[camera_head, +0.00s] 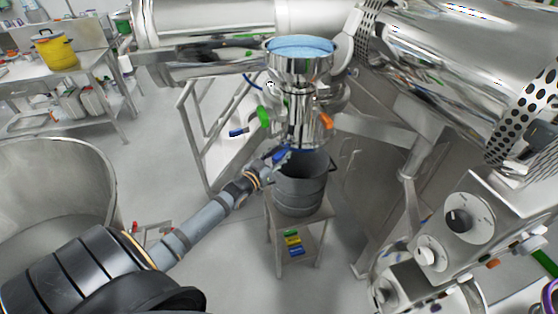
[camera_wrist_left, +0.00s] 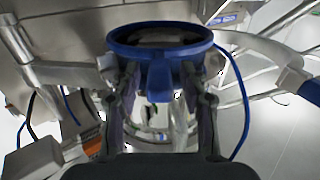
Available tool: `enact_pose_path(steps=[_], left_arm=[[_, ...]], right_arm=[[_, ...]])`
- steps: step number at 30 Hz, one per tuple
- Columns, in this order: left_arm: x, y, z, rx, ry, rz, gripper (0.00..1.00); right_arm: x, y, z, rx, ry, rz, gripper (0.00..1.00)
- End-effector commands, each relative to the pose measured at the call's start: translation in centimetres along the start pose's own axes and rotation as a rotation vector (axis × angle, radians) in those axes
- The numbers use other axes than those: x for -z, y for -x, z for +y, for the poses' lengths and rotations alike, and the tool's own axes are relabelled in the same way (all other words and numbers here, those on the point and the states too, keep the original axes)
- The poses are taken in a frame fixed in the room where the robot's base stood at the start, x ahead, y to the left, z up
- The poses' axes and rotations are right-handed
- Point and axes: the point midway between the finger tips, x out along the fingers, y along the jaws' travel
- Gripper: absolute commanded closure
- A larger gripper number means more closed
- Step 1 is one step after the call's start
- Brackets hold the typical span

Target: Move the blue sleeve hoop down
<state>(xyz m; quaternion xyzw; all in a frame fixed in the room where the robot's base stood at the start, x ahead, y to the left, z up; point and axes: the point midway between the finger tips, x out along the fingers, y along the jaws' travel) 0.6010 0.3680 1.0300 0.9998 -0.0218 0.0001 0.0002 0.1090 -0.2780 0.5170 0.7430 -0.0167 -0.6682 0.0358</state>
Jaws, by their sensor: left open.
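The blue sleeve hoop (camera_wrist_left: 160,45) is a ring with a block-like blue tab on its near side, large in the left wrist view. In the head view only a small blue part of the hoop (camera_head: 281,154) shows, at the lower end of the steel hopper outlet, above the grey bucket. My left gripper (camera_wrist_left: 158,75) is open, with one finger on each side of the tab. Whether the fingers touch it I cannot tell. In the head view my left gripper (camera_head: 273,160) reaches in beside the bucket's rim. My right gripper is not in view.
The grey bucket (camera_head: 298,193) stands open on a small steel stand (camera_head: 322,211) below the outlet. The steel hopper (camera_head: 300,66) with blue contents is above. An orange handle (camera_head: 327,121) and a green handle (camera_head: 264,116) stick out beside the outlet. A large steel vessel (camera_head: 60,185) stands left.

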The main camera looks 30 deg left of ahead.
Motion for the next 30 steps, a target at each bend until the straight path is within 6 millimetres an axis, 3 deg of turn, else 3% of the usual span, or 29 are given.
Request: enact_pose_path(steps=[8, 17, 30], left_arm=[[0.13, -0.15, -0.01, 0.0, 0.0, 0.0, 0.58], [0.11, -0.13, -0.01, 0.0, 0.0, 0.0, 0.99], [-0.58, -0.11, -0.01, 0.0, 0.0, 0.0, 1.0]], right_arm=[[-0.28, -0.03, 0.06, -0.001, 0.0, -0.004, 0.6], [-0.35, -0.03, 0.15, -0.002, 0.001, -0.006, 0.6], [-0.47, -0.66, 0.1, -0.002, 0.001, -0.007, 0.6]])
